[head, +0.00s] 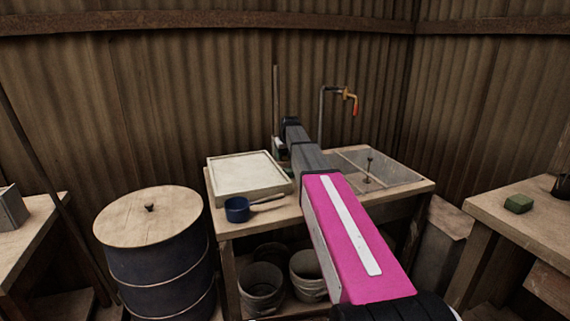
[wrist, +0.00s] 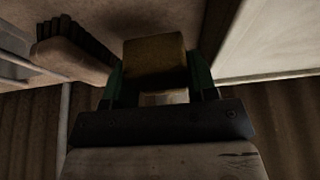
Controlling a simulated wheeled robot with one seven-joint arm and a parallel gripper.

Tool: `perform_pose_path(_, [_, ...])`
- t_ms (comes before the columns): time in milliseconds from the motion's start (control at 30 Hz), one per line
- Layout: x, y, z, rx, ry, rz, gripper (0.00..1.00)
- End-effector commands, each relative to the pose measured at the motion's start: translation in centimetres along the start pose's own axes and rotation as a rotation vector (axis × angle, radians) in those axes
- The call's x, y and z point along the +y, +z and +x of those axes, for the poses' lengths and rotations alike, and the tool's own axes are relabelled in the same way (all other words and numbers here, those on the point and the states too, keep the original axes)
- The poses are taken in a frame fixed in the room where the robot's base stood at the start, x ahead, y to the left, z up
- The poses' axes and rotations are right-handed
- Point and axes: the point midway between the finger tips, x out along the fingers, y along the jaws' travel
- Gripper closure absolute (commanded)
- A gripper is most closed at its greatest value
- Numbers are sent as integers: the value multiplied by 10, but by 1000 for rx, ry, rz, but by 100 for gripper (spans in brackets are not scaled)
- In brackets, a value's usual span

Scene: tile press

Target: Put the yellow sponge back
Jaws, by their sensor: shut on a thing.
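The yellow sponge (wrist: 154,62) is between the green-padded fingers of my gripper (wrist: 156,80) in the wrist view. My gripper is shut on it. A wooden surface lies around the sponge in the wrist view; I cannot tell whether the sponge touches it. In the head view my arm reaches over the wooden table (head: 228,222) toward its back edge, between the pale tray and the sink. The arm hides the sponge and most of the gripper there.
A tap (head: 340,93) stands behind the sink screen (head: 385,168). A dark-bristled object (wrist: 75,60) is left of the sponge. A green block (head: 518,203) lies on the right table.

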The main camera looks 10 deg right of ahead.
Motion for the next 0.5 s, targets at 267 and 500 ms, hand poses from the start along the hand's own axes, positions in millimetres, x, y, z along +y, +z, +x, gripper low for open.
perform_pose_path(267, [2, 10, 20, -2, -1, -1, 70])
perform_pose_path(500, [2, 17, 39, -1, 0, -1, 70])
